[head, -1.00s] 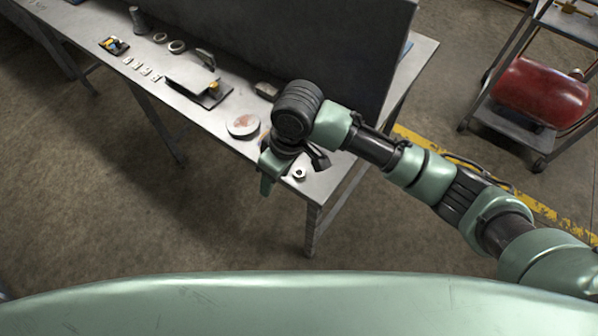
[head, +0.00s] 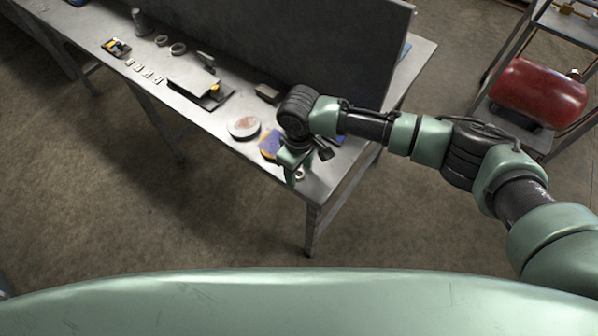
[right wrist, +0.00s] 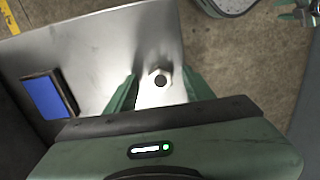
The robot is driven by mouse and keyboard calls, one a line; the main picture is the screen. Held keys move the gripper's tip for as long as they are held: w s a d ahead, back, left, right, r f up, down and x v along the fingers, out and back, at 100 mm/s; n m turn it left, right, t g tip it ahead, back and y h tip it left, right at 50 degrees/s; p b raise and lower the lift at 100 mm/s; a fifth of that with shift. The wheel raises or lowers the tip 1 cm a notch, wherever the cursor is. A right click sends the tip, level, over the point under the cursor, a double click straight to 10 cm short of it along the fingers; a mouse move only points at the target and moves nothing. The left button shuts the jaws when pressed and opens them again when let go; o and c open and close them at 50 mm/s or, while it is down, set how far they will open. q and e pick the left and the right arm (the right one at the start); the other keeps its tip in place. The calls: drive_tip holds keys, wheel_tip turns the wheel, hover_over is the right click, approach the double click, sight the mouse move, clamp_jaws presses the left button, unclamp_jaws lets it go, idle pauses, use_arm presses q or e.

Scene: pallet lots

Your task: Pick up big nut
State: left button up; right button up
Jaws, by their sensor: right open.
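The big nut (right wrist: 161,79) is a pale metal hex nut with a dark hole. It lies flat near the table's end. In the right wrist view it sits between the two green fingers of my right gripper (right wrist: 160,74), which is open with a gap on each side. In the head view the right gripper (head: 292,176) hangs at the table's front edge and the nut (head: 300,174) is partly hidden by it. A green part at the top right edge of the right wrist view looks like my left gripper (right wrist: 298,14); its opening is unclear.
The metal table (head: 318,186) has a dark upright panel (head: 290,50) at its back. A blue-faced block (right wrist: 46,98) lies beside the right gripper. A round disc (head: 243,127) and a flat plate (head: 192,80) lie farther left. A cart with a red tank (head: 540,92) stands right.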

drive_tip(key=shift+f, duration=0.1)
clamp_jaws()
